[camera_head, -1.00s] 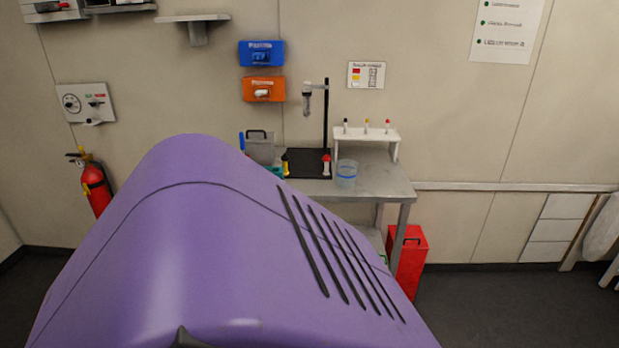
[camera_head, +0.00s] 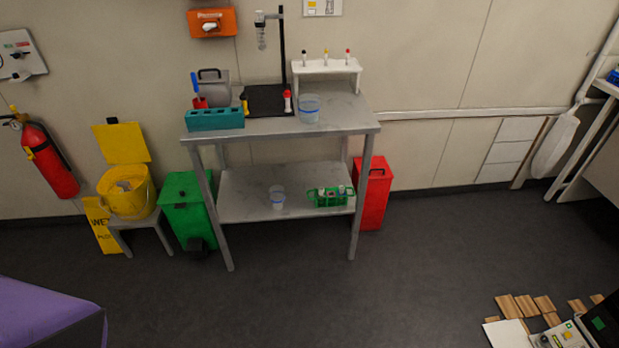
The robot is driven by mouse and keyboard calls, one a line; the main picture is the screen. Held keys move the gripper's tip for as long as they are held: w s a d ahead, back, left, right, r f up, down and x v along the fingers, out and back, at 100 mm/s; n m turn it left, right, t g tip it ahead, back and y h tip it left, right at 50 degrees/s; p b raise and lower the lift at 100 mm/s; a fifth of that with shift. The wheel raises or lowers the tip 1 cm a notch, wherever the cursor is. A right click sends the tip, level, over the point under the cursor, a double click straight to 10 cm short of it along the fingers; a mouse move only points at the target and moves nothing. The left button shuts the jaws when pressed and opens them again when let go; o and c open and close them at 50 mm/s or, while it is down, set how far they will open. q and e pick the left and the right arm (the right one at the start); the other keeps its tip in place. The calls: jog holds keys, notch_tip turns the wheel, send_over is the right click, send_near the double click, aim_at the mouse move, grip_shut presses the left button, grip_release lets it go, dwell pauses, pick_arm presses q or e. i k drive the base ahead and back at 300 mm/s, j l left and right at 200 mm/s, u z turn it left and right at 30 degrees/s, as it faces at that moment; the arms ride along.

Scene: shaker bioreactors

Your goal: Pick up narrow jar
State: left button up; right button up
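A clear jar with a blue band (camera_head: 309,109) stands upright on the top of the grey metal table. A smaller, slimmer-looking clear jar (camera_head: 277,197) stands upright on the table's lower shelf. I cannot tell for certain which of them is the narrow jar. Neither of my grippers is in view.
The metal table (camera_head: 350,117) also holds a teal block (camera_head: 215,119) and a small white rack (camera_head: 325,67). A green tube rack (camera_head: 331,198) sits on its lower shelf. Green (camera_head: 187,212) and red (camera_head: 375,190) bins flank it. Floor in front is clear. A purple casing (camera_head: 45,320) is lower left.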

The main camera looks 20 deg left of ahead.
aim_at(277, 193)
jog(key=u, duration=0.85)
jog(key=i+l+u, duration=0.2)
jog(key=i+l, duration=0.15)
jog(key=i, duration=0.35)
jog(key=i+l+u, duration=0.15)
jog(key=i+l, duration=0.3)
jog(key=i, duration=0.2)
jog(key=i+l+u, duration=0.2)
jog(key=i+l, duration=0.3)
jog(key=i, duration=0.1)
